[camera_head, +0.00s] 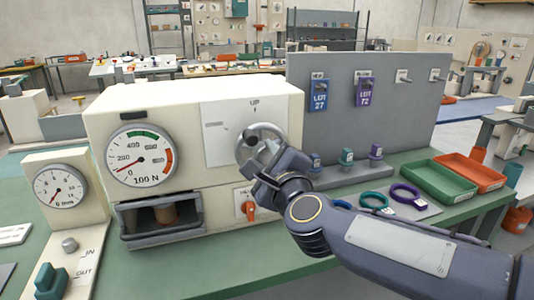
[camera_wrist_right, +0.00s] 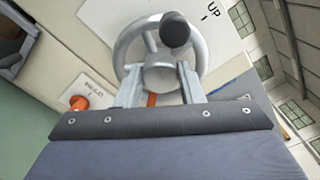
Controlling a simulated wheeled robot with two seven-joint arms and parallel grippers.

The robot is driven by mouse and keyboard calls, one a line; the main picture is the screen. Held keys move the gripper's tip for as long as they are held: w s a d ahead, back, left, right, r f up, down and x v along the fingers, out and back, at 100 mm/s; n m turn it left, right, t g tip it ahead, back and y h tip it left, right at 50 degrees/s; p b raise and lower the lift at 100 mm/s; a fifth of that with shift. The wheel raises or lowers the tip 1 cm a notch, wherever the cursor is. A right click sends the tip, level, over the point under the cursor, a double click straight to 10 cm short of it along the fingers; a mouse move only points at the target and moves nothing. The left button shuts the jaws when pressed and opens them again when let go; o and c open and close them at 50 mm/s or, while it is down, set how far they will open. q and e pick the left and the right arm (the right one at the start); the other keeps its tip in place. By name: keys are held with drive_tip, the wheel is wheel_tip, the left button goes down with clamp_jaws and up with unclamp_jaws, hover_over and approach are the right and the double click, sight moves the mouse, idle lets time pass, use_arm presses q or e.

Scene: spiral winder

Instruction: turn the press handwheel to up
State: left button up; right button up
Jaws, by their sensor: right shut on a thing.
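The press handwheel (camera_head: 262,143) is a grey metal wheel on the front of the cream press, below the "UP" mark. In the right wrist view the handwheel (camera_wrist_right: 161,58) fills the upper middle, with a dark round knob (camera_wrist_right: 174,30) on its upper rim side. My right gripper (camera_head: 262,160) is at the wheel. Its two fingers (camera_wrist_right: 158,90) reach to the lower part of the wheel and are shut on it. In the head view my wrist hides the wheel's lower right. My left gripper is not in view.
The 100 N dial (camera_head: 140,155) and an open drawer bay (camera_head: 160,218) are left of the wheel. An orange knob (camera_head: 249,209) sits below it.

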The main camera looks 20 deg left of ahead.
drive_tip(key=n+p, duration=0.1)
drive_tip(key=n, duration=0.2)
drive_tip(key=shift+n, duration=0.4)
drive_tip(key=n+p, duration=0.1)
drive_tip(key=n, duration=0.2)
drive_tip(key=shift+a+f+n, duration=0.1)
drive_tip(key=shift+n, duration=0.2)
drive_tip(key=n+p, duration=0.1)
drive_tip(key=n, duration=0.2)
drive_tip(key=shift+f+n, duration=0.1)
drive_tip(key=shift+n, duration=0.3)
drive_tip(key=n+p, duration=0.2)
drive_tip(key=n, duration=0.2)
drive_tip(key=shift+f, duration=0.1)
drive_tip(key=n+p, duration=0.1)
drive_tip(key=n, duration=0.5)
drive_tip(key=shift+f+n+p, duration=0.1)
drive_tip(key=shift+n+p, duration=0.3)
drive_tip(key=n+p, duration=0.1)
drive_tip(key=n, duration=0.3)
drive_tip(key=shift+d, duration=0.2)
drive_tip(key=shift+w+d+f+n, duration=0.1)
drive_tip(key=shift+n, duration=1.1)
